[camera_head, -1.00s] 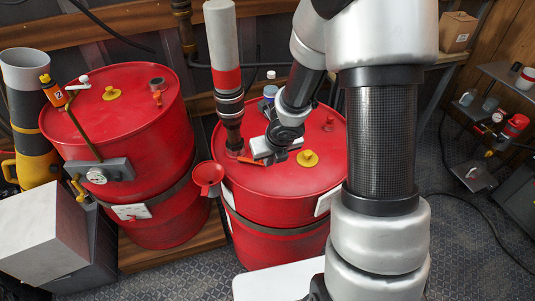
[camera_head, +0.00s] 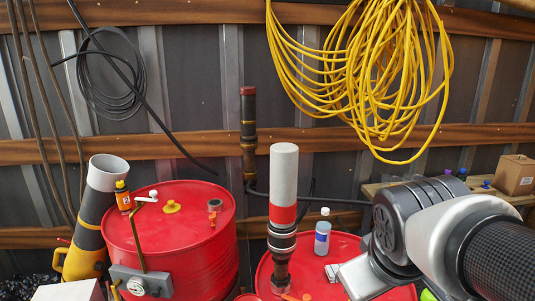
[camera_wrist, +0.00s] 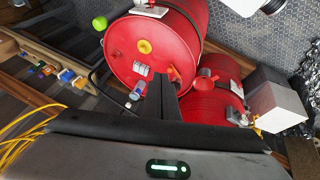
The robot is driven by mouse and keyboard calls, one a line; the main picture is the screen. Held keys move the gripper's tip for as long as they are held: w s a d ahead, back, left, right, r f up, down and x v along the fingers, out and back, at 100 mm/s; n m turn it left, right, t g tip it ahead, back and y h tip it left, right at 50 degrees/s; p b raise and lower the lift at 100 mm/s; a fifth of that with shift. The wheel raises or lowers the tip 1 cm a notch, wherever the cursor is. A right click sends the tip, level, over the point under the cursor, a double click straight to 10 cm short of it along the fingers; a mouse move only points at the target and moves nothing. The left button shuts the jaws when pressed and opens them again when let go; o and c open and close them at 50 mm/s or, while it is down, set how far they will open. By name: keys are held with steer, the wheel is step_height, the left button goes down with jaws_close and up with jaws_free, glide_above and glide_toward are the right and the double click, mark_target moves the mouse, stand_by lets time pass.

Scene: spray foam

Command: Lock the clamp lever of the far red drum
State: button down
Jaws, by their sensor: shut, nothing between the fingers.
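Two red drums show in the head view: a left one (camera_head: 170,245) and a right one (camera_head: 335,252), cut off by the lower edge. In the wrist view, my dark fingers (camera_wrist: 163,92) are shut and empty, pointing toward the drum with the yellow cap (camera_wrist: 145,46).
A white-and-blue bottle (camera_head: 322,237) stands on the right drum. A shelf with a cardboard box (camera_head: 515,175) is at the right. A yellow cable coil (camera_head: 370,70) hangs on the back wall.

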steer(key=s+a+r+m+y, duration=0.1)
steer(key=s+a+m, duration=0.2)
steer(key=w+a+f+m+y+b, duration=0.35)
steer(key=w+f+m, duration=0.9)
steer(key=m, duration=0.55)
steer(key=w+d+f+m+b, duration=0.1)
steer(key=w+f+m, duration=0.3)
steer(key=f, duration=0.4)
steer(key=w+d+f+m+h+b, duration=0.1)
steer(key=w+f+m+b, duration=0.3)
steer(key=f+m, duration=0.3)
steer(key=w+d+f+m+h+b, duration=0.1)
steer(key=w+f+m, duration=0.3)
steer(key=f, duration=0.5)
steer(key=shift+d+f+m+g+b, duration=0.2)
steer(key=shift+f+m+g+b, duration=0.2)
steer(key=shift+m+b, duration=0.5)
steer(key=w, duration=0.1)
steer(key=r+p, duration=0.1)
steer(key=w+p, duration=0.1)
steer(key=shift+w+a+r, duration=0.15)
steer(key=shift+w+a, duration=0.1)
steer(key=shift+w, duration=0.1)
steer(key=shift+w+a, duration=0.1)
steer(key=shift+w, duration=0.55)
